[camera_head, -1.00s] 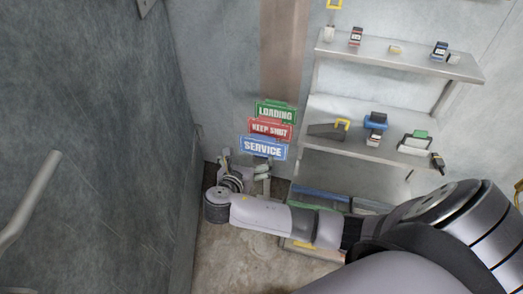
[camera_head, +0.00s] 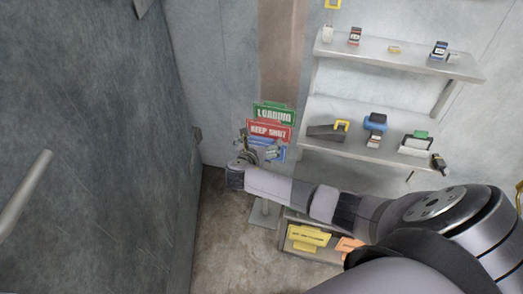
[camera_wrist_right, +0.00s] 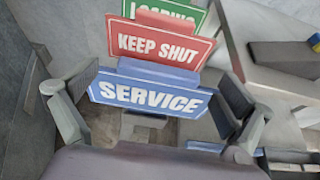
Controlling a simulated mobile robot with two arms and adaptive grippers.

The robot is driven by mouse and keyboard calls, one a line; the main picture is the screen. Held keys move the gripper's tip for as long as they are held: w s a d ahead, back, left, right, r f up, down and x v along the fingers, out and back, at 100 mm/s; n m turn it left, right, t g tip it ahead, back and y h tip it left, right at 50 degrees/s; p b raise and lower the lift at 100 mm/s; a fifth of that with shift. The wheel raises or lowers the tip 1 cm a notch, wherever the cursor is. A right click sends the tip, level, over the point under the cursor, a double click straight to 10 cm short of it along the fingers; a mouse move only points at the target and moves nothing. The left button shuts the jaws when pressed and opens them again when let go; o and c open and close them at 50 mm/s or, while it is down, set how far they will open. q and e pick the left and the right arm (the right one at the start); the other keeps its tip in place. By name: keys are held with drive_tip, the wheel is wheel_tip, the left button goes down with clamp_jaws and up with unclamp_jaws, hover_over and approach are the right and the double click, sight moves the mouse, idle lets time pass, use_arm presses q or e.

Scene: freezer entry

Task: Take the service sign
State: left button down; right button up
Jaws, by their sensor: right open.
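The blue service sign (camera_wrist_right: 150,96) is the lowest and nearest of three signs in the right wrist view, its lettering facing me. In the head view the service sign (camera_head: 281,154) is mostly hidden behind my right gripper (camera_head: 262,150). In the right wrist view my right gripper (camera_wrist_right: 157,92) is open, one finger on each side of the sign, with the sign between them. I cannot tell whether a finger touches it. The red keep shut sign (camera_wrist_right: 160,45) and the green loading sign (camera_wrist_right: 165,12) stand behind and above it. My left gripper is not in view.
A stand base (camera_head: 264,213) is on the floor below the signs. A low crate (camera_head: 327,257) with yellow and orange items is beside it. A metal shelf (camera_head: 340,150) with several small items stands at the right. A dark wall with a handle (camera_head: 27,200) is at the left.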

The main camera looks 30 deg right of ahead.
drive_tip(key=shift+w, duration=0.1)
drive_tip(key=shift+c, duration=0.6)
drive_tip(key=c, duration=1.5)
drive_tip(key=shift+d+r, duration=0.1)
drive_tip(key=shift+c, duration=0.2)
